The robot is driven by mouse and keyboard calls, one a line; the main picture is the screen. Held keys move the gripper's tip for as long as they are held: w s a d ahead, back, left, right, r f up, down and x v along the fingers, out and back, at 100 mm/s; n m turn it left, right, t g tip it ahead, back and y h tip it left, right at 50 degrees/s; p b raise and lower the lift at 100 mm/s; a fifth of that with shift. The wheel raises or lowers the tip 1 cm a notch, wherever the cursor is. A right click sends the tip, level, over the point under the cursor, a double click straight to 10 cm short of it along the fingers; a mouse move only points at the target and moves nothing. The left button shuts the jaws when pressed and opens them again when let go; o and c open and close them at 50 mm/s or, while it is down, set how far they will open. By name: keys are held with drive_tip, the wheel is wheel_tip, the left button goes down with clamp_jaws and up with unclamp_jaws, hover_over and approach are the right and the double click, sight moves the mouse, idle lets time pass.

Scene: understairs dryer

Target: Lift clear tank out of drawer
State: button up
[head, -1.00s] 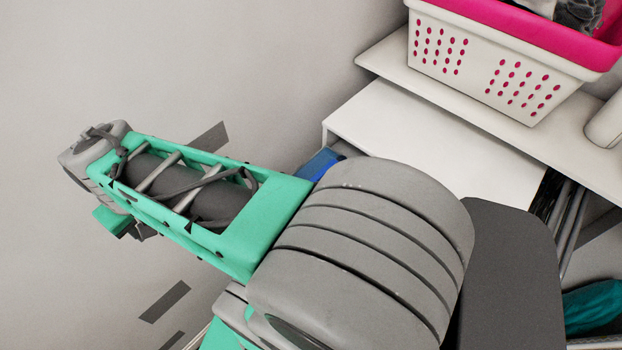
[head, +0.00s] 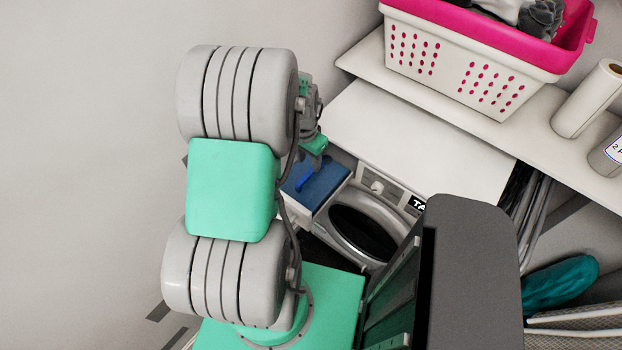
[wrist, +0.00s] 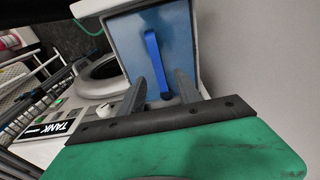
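The clear tank (head: 322,186) looks blue and sits in the pulled-out drawer (head: 297,205) at the dryer's upper left. It has a bright blue bar handle (wrist: 153,62) on top. In the wrist view the tank (wrist: 178,45) lies ahead of my gripper (wrist: 161,76), inside the pale drawer walls. The two fingers are apart with nothing held. The handle's near end appears between them; whether they are level with it or above it I cannot tell. In the head view my gripper (head: 316,146) is just above the drawer, partly hidden by my arm.
The dryer (head: 365,225) has a round dark door under a white top (head: 420,130). A shelf above holds a pink-rimmed basket (head: 475,75) and a paper roll (head: 588,98). Bundled rods (head: 535,205) stand right of the dryer. A wall is close on the left.

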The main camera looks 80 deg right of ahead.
sight(311, 170)
drive_tip(key=f, duration=0.4)
drive_tip(key=shift+s+d+f+p, duration=0.15)
drive_tip(key=shift+s+d+p, duration=0.05)
drive_tip(key=shift+p, duration=0.2)
drive_tip(key=shift+c, duration=0.2)
clamp_jaws()
idle(0.6)
drive_tip(key=shift+d+r, duration=0.1)
drive_tip(key=shift+r, duration=0.1)
